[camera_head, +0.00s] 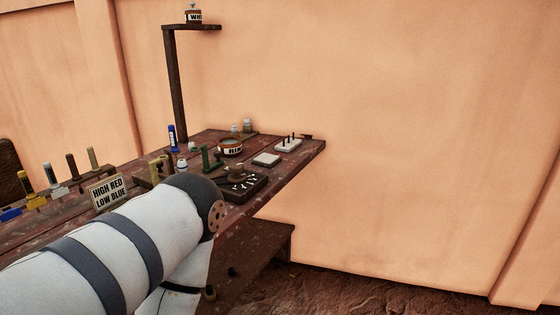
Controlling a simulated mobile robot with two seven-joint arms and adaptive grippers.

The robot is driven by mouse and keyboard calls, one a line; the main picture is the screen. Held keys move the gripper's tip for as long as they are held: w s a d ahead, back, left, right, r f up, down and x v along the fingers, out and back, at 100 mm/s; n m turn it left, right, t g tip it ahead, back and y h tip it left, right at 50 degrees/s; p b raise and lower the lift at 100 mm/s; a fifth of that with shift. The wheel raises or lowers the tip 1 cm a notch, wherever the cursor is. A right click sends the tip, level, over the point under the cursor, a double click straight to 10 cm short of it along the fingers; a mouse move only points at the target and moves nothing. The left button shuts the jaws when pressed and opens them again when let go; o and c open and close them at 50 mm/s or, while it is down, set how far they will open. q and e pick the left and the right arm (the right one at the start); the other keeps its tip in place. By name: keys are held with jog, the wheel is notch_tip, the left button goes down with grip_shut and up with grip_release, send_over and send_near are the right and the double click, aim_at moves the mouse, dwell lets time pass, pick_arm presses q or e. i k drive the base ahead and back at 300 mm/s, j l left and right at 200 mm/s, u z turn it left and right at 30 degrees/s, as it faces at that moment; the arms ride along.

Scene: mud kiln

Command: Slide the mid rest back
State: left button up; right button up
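I cannot tell which part is the mid rest. Upright posts and coloured markers stand along the dark red bench (310,155). Among them are a brown post (72,166), a tan post (92,158) and a green post (206,157) close behind my arm. My white arm with dark bands comes in from the lower left and bends at a dark joint over the bench's front. It hides part of the bench top. Neither gripper shows in the head view.
A sign (107,191) reads "HIGH RED LOW BLUE". A dark tray (243,185) with small white pieces, a labelled round pot (231,147) and a pale block with pegs (288,145) sit on the bench. A post with a shelf (195,27) rises behind. Ground at right looks clear.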

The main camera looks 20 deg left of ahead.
aim_at(168, 164)
jog(key=u, duration=1.45)
